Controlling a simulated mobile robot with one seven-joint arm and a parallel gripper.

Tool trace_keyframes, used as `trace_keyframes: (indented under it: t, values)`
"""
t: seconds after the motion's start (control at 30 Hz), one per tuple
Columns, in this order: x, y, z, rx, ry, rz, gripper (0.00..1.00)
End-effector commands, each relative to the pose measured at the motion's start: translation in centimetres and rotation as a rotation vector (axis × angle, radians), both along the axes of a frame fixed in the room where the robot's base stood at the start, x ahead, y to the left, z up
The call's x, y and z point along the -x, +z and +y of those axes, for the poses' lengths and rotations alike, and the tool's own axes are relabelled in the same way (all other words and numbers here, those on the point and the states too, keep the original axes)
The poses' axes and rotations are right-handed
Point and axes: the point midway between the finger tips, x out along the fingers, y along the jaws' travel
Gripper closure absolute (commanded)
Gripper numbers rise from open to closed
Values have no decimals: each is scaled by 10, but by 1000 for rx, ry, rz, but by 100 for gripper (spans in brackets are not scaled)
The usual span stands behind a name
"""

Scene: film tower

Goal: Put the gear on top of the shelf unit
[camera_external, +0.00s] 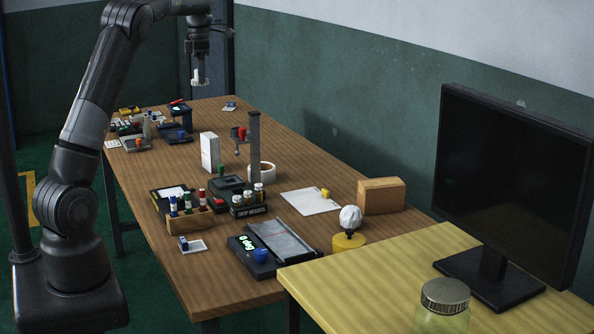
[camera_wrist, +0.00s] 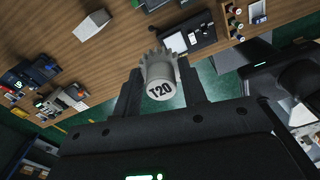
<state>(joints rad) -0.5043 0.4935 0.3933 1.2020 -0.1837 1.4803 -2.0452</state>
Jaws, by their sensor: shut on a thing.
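The gear (camera_wrist: 160,88) is a pale grey toothed piece with a hub marked "T20". It sits between the two dark fingers of my gripper (camera_wrist: 162,82) in the wrist view. In the external view my gripper (camera_external: 199,72) is high above the far end of the wooden table, with the pale gear at its tip. What looks like part of a shelf unit (camera_wrist: 36,152), with pale and blue items, shows at the lower left of the wrist view. Its top is not clearly visible, and I cannot make it out in the external view.
The long wooden table (camera_external: 165,220) holds a grey stand (camera_external: 254,145), a white box (camera_external: 210,152), a vial rack (camera_external: 190,221) and several instruments. A yellow table (camera_external: 380,270) with a monitor (camera_external: 510,185) and a jar (camera_external: 442,307) stands at the near right. The air around my gripper looks clear.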

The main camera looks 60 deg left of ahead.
Motion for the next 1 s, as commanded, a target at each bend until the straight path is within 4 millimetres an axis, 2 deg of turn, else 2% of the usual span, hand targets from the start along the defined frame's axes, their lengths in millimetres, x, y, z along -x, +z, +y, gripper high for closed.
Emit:
trace_keyframes:
  t: [0.03,0.27,0.37,0.47,0.57,0.7,0.87,1.0]
  values:
    - [-4,5,-4,0,-9,0,84]
    - [-41,3,-42,-1,-86,2,84]
    - [-61,3,-66,-2,-133,1,84]
    - [-85,3,-99,-4,-192,2,84]
    - [-112,3,-141,-4,-263,3,84]
    - [-147,3,-210,-4,-374,4,84]
    - [-176,4,-293,-6,-500,3,84]
    - [-192,3,-369,-7,-609,3,84]
